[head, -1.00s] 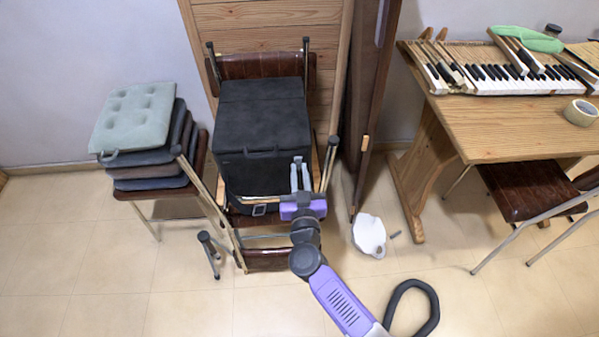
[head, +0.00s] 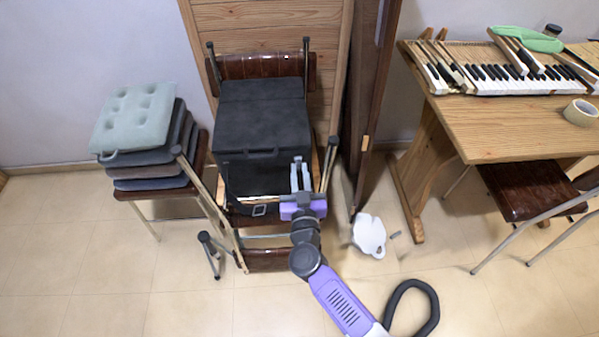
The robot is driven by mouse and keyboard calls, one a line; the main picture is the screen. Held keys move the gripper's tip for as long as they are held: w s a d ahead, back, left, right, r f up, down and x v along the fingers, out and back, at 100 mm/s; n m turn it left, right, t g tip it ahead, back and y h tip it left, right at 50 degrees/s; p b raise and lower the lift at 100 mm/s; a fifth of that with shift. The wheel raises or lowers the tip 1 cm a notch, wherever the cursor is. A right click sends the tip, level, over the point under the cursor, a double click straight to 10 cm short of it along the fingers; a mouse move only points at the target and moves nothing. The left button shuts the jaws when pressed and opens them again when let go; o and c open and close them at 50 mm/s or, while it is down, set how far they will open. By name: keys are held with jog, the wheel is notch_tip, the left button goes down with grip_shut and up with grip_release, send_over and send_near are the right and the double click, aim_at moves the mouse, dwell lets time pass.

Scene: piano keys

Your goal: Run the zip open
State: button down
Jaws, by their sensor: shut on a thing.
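A black soft case or bag (head: 262,128) sits on an upturned brown chair in the middle of the head view. Its top and upper front show, with a small handle on the front. My gripper (head: 300,175) is at the lower right front of the bag, its light fingers pointing up along the front face. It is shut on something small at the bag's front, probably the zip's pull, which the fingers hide. The zip's line is too small to make out. A strap with a buckle (head: 259,210) hangs below the bag, left of my gripper.
Upturned chair legs (head: 328,165) stand close to the right of my gripper. Stacked cushions (head: 140,120) sit on a chair at left. A wooden table (head: 500,130) with piano keys stands at right. A white piece (head: 369,235) lies on the open floor.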

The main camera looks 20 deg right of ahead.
dwell(0.4)
jog(key=shift+w+a, duration=0.15)
jog(key=shift+a, duration=0.35)
send_near(227, 162)
jog(key=x, duration=0.2)
jog(key=d+x, duration=0.1)
jog(key=x, duration=0.1)
jog(key=shift+w+f, duration=0.1)
jog(key=shift+f, duration=0.1)
jog(key=shift+w+a+r, duration=0.1)
jog(key=shift+a, duration=0.4)
jog(key=c, duration=1.5)
grip_release()
jog(key=shift+o, duration=0.6)
